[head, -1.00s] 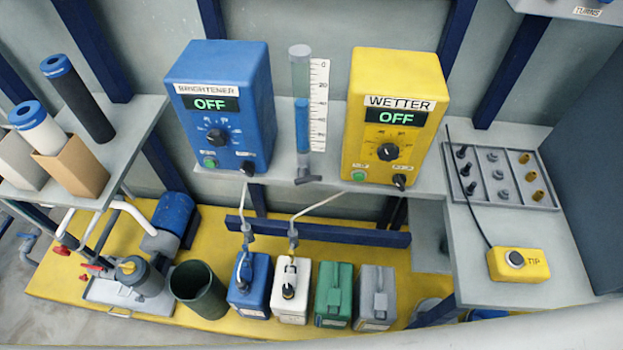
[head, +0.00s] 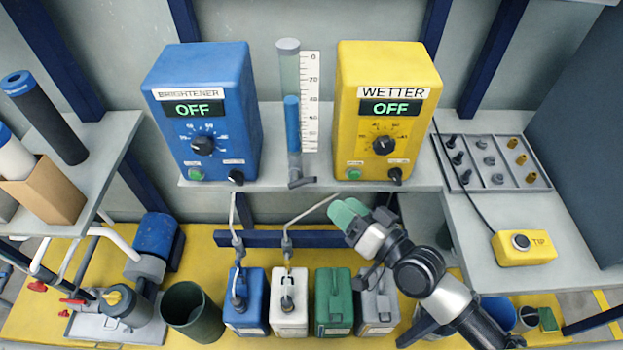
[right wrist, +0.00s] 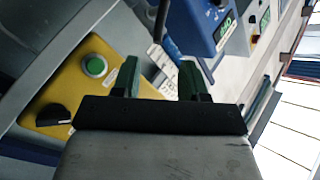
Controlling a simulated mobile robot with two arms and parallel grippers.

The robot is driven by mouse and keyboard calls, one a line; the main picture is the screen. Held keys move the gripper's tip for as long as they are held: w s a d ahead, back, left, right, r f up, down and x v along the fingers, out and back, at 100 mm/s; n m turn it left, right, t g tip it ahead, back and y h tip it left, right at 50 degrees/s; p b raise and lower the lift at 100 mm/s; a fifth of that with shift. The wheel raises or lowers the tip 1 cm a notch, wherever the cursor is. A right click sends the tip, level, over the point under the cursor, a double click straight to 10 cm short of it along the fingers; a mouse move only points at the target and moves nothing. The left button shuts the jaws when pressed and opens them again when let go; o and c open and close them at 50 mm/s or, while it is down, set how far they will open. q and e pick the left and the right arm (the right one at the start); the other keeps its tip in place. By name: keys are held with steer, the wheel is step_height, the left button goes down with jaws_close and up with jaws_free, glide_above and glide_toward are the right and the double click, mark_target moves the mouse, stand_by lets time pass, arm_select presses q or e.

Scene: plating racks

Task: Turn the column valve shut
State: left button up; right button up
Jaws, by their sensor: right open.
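The clear column (head: 289,70) with blue liquid in its lower part stands between the blue brightener box (head: 205,110) and the yellow wetter box (head: 386,110). Its dark valve (head: 301,182) is at the foot of the column, with the lever pointing right, roughly level. My right gripper (head: 349,213) has green fingertips and is open and empty, below and right of the valve, apart from it. In the right wrist view the open fingers (right wrist: 160,76) lie between the wetter box (right wrist: 70,95) and the brightener box (right wrist: 205,30). My left gripper is not in view.
A white scale (head: 310,100) stands beside the column. Both boxes read OFF. Below the shelf are bent pipes (head: 310,215) and several jugs, including a green one (head: 334,300). A tray of fittings (head: 492,162) and a yellow TIP box (head: 523,248) are at right.

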mark_target(308, 178)
steer(key=p+x, duration=0.1)
steer(key=x, duration=0.9)
steer(key=shift+w+a+f, duration=0.1)
steer(key=shift+w, duration=0.05)
steer(key=shift+c, duration=0.3)
jaws_close()
